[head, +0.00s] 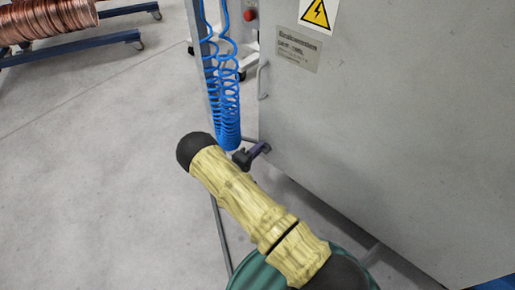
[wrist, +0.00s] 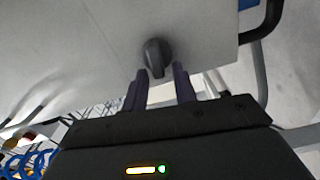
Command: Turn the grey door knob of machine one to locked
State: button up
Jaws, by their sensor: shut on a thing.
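The grey door knob (wrist: 155,57) shows in the wrist view, a dark grey rounded knob with a raised grip on a pale grey panel near its edge. My gripper (wrist: 160,72) has its two dark purple fingers on either side of the knob and is shut on it. In the head view my gripper (head: 257,151) is at the lower left edge of the large grey machine cabinet (head: 390,130). The knob is hidden there, so its turn angle shows only in the wrist view. No locked or unlocked marking is readable.
Blue coiled hoses (head: 227,95) hang close beside my gripper. A bar handle (head: 262,80) sits on the cabinet's left side, with a red button (head: 250,15) above. A copper coil (head: 45,20) rests on a blue trolley at the far left. The floor at left is clear.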

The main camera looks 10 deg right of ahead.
jog(key=shift+d+f+n, duration=0.1)
jog(key=shift+f+n, duration=0.1)
jog(key=shift+n, duration=0.6)
jog(key=shift+s, duration=0.1)
jog(key=o, duration=0.6)
jog(key=shift+o, duration=0.2)
jog(key=p+v, duration=0.4)
jog(key=v, duration=1.3)
jog(key=shift+a+p, duration=0.25)
jog(key=shift+p, duration=0.15)
